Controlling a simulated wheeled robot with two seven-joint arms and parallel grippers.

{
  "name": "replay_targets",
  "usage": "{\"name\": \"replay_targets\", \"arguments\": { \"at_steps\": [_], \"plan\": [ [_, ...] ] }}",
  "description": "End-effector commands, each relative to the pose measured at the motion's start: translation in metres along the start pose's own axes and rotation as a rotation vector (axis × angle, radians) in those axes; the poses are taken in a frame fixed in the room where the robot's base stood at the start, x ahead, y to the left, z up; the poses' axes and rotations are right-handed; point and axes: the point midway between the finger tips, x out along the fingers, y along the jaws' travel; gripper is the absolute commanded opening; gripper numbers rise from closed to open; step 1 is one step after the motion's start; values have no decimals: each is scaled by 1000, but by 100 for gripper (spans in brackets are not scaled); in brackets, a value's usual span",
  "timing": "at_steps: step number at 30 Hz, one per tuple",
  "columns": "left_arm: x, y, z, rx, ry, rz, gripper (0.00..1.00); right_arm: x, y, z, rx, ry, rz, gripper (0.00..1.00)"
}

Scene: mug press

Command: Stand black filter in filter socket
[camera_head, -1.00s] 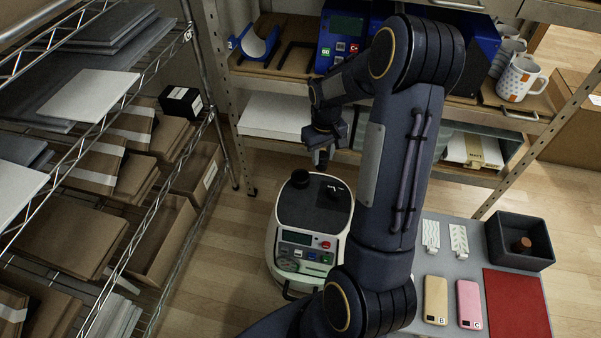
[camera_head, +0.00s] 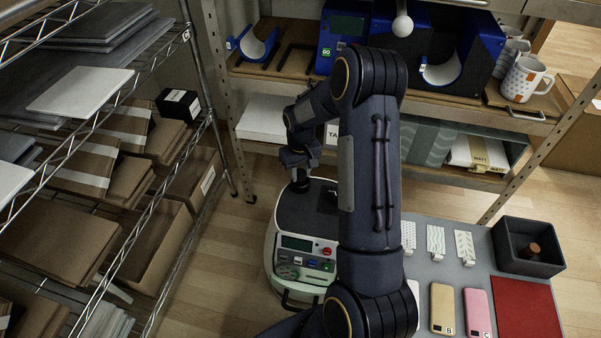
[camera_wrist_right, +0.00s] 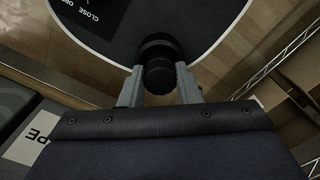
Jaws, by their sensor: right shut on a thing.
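My right gripper (camera_head: 299,174) reaches down over the left back part of the dark top of a white-rimmed machine (camera_head: 291,269). In the right wrist view its two grey fingers (camera_wrist_right: 160,88) are closed around the black filter (camera_wrist_right: 159,78), a short dark cylinder. Directly beyond the filter is a wider black round collar, the filter socket (camera_wrist_right: 158,48), on the machine's top. The filter is lined up with the socket and seems to meet it; how deep it sits cannot be told. In the head view the socket (camera_head: 300,187) shows just below the fingers. My left gripper is out of view.
Wire shelving with cartons (camera_head: 128,178) stands on the left. A shelf with blue devices (camera_head: 341,45) and mugs (camera_head: 524,78) runs behind. At right, a grey table (camera_head: 432,287) holds phones, tags, a red mat (camera_head: 527,308) and a dark bin (camera_head: 513,263) with a brown cylinder.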

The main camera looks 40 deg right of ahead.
Motion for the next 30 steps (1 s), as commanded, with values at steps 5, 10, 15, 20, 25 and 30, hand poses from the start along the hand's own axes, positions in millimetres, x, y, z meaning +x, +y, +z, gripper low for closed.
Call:
{"name": "replay_targets", "arguments": {
  "at_steps": [5,10,15,20,25,30],
  "plan": [
    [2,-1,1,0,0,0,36,3,0,0,-1,0,0,7],
    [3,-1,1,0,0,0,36,6,0,0,-1,0,0,34],
    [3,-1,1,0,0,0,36,6,0,0,-1,0,0,51],
    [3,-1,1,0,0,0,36,6,0,0,-1,0,0,51],
    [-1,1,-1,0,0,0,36,-1,0,0,0,1,0,51],
    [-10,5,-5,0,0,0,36,-30,0,-1,-1,4,0,51]
  ]
}}
